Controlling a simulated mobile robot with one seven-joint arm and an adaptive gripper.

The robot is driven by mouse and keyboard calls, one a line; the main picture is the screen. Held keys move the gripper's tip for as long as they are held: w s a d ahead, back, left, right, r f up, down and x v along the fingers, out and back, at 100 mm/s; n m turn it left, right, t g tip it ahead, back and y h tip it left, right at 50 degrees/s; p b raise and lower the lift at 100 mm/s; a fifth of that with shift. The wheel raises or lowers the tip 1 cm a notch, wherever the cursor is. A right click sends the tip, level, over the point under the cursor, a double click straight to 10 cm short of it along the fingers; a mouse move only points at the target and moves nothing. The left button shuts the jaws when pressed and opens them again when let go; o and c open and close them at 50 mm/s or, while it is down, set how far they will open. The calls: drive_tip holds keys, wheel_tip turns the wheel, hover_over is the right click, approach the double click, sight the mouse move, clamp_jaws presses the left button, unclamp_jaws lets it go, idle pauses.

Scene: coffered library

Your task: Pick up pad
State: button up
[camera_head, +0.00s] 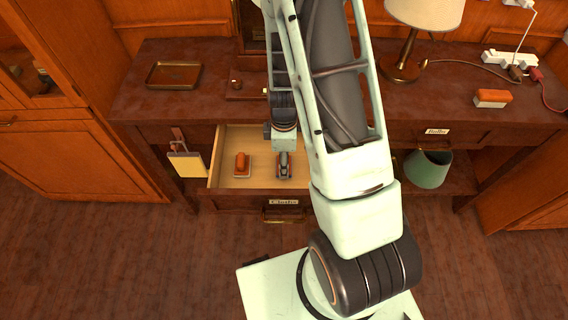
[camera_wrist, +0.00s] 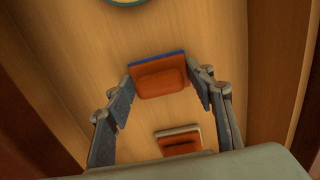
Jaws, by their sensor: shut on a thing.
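An orange pad with a blue edge (camera_wrist: 160,80) lies between my fingertips in the wrist view. My gripper (camera_wrist: 164,88) is shut on it, one finger against each side. In the head view my gripper (camera_head: 284,172) is down inside the open drawer (camera_head: 228,180) and mostly hides this pad. A second orange pad with a pale edge (camera_wrist: 178,140) lies on the drawer floor; in the head view it shows to the left of my gripper (camera_head: 242,164). I cannot tell whether the held pad is clear of the drawer floor.
Another orange and white pad (camera_head: 492,98) lies on the desktop at right. A lamp (camera_head: 405,65), a power strip (camera_head: 510,62) and a brown tray (camera_head: 173,75) stand on the desk. A green bin (camera_head: 428,168) is at right. A yellow card (camera_head: 187,164) hangs left of the drawer.

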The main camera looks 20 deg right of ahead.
drive_tip(key=shift+s+f, duration=0.1)
drive_tip(key=shift+s, duration=0.05)
wheel_tip(320, 180, up, 10)
drive_tip(key=shift+p, duration=0.6)
drive_tip(key=o, duration=0.5)
drive_tip(key=c, duration=0.4)
drive_tip(key=shift+o, duration=0.2)
drive_tip(key=shift+d, duration=0.15)
